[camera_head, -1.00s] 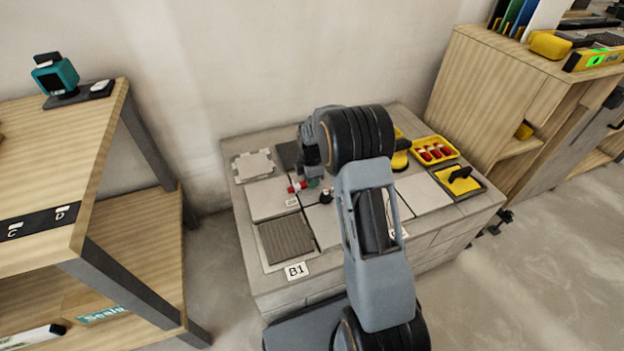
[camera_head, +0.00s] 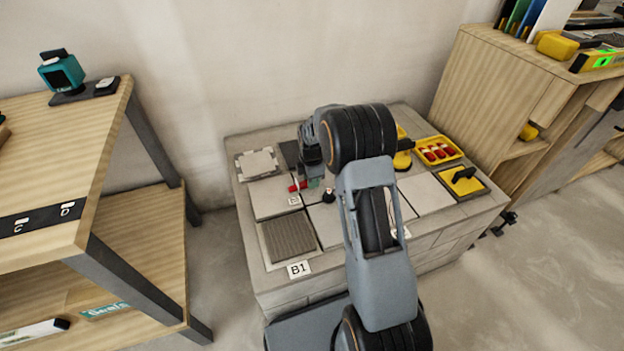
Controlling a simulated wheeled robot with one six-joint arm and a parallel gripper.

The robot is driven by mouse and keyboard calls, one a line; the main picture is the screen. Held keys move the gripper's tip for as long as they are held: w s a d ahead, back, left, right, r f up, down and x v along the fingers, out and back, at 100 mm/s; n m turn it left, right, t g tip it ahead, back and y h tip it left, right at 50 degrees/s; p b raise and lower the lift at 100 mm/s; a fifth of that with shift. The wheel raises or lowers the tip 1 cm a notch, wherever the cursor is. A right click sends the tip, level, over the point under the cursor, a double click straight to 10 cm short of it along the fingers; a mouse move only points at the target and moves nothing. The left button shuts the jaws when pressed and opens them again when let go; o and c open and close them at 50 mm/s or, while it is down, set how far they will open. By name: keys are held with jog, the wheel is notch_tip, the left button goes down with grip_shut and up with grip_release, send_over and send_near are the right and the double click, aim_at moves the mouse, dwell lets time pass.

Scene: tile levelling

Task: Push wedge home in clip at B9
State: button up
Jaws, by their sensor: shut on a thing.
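A small red wedge (camera_head: 298,186) shows at the left side of my gripper (camera_head: 311,179), low over the joint between the pale tiles (camera_head: 272,198) on the grey block bench. My gripper is shut on it, though the fingertips are small and partly hidden by my arm. A small greenish piece (camera_head: 314,183) sits right at the fingertips; I cannot tell whether it is a clip or part of my gripper. A small white label (camera_head: 294,201) lies just below the wedge, too small to read. How deep the wedge sits in a clip cannot be seen.
A dark knobbed piece (camera_head: 328,195) stands just right of the wedge. A ribbed grey tile (camera_head: 288,237) lies in front, by the B1 label (camera_head: 299,268). A yellow tray (camera_head: 437,151) of red wedges and a yellow-black float (camera_head: 461,180) are at right. Wooden shelving flanks both sides.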

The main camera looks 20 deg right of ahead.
jog(key=shift+r, duration=0.1)
jog(key=o, duration=0.9)
notch_tip(320, 180, up, 14)
jog(key=p, duration=0.5)
jog(key=s+a+r+m+t+p, duration=0.1)
jog(key=s+r+m+p, duration=0.5)
jog(key=r, duration=0.7)
jog(key=s+a+r+m+t+p, duration=0.1)
jog(key=s+a+r+m+p, duration=0.1)
jog(key=s+r+m+p, duration=0.4)
jog(key=s+a+r+m+t+p, duration=0.1)
jog(key=s+r+m+p, duration=0.5)
jog(key=s+r+p, duration=0.6)
jog(key=shift+s+a+r+t+p, duration=0.1)
jog(key=shift+s+a+r+p, duration=0.1)
jog(key=shift+r+p, duration=0.9)
jog(key=shift+s+a+r+t+p, duration=0.1)
jog(key=shift+a+r+p, duration=0.1)
jog(key=shift+r+p, duration=0.95)
jog(key=shift+s+a+r+t+p, duration=0.15)
jog(key=shift+r+p, duration=0.5)
jog(key=shift+r, duration=0.9)
